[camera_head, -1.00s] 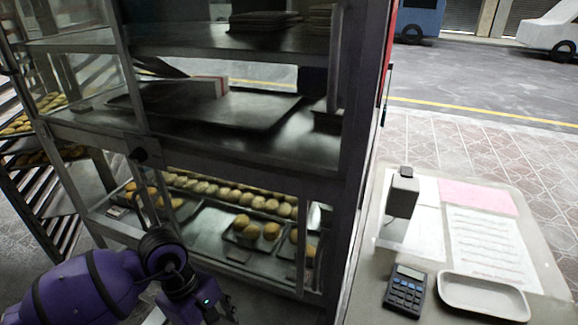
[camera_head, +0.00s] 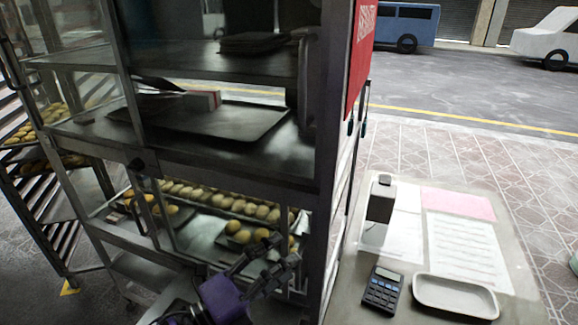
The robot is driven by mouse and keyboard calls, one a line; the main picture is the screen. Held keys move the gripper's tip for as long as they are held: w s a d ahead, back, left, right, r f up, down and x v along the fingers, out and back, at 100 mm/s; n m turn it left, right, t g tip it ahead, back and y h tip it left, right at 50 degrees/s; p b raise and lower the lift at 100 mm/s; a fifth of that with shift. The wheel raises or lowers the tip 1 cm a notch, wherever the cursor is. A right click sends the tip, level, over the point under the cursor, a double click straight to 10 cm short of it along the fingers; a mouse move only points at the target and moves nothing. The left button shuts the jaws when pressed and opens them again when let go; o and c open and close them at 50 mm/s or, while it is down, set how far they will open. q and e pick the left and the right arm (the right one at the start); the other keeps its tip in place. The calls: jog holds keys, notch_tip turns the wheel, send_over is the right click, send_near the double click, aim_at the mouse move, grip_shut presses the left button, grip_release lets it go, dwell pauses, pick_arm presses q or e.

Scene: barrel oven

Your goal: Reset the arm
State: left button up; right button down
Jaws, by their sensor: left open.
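My left gripper (camera_head: 262,262) shows at the bottom centre, at the end of a purple arm link. Its dark fingers are spread apart and point up and to the right, with nothing visible between them. It is in front of the lower shelf of the glass-and-metal display cabinet (camera_head: 232,165). Whether it touches the cabinet I cannot tell. Round buns (camera_head: 222,198) lie in rows on trays on that lower shelf, partly behind the gripper.
On the right a grey table (camera_head: 345,290) holds a calculator (camera_head: 383,289), a small white tray (camera_head: 455,296), papers (camera_head: 466,250) and a dark-grey upright device (camera_head: 381,199). A bun rack (camera_head: 40,190) stands at the left. Pavement and road lie behind.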

pick_arm(q)
jog(key=s+a+f+n+t+y+p, duration=0.35)
jog(key=a+f+n+y, duration=0.85)
jog(key=n, duration=0.8)
jog(key=s+a+f+n+g+y+p, duration=0.1)
jog(key=s+a+f+n+g, duration=0.1)
jog(key=s, duration=0.7)
jog(key=s+a+f+n+g+y+p, duration=0.1)
jog(key=s+f+n, duration=0.3)
jog(key=s, duration=0.5)
jog(key=s+a+f+n+g+y+p, duration=0.1)
jog(key=s+a+f+n+g, duration=0.2)
jog(key=s+f, duration=0.3)
jog(key=s+n, duration=0.1)
jog(key=s, duration=0.2)
jog(key=shift+s+f, duration=0.2)
jog(key=shift+f, duration=0.2)
pick_arm(e)
notch_tip(320, 180, up, 9)
jog(key=w+t, duration=0.1)
jog(key=w, duration=0.1)
jog(key=shift+w+a, duration=0.25)
jog(key=shift+w, duration=0.05)
pick_arm(q)
jog(key=shift+a, duration=0.1)
pick_arm(e)
jog(key=shift+w, duration=0.15)
jog(key=shift+w+a+r, duration=0.1)
jog(key=shift+w+a, duration=0.05)
jog(key=shift+w, duration=0.2)
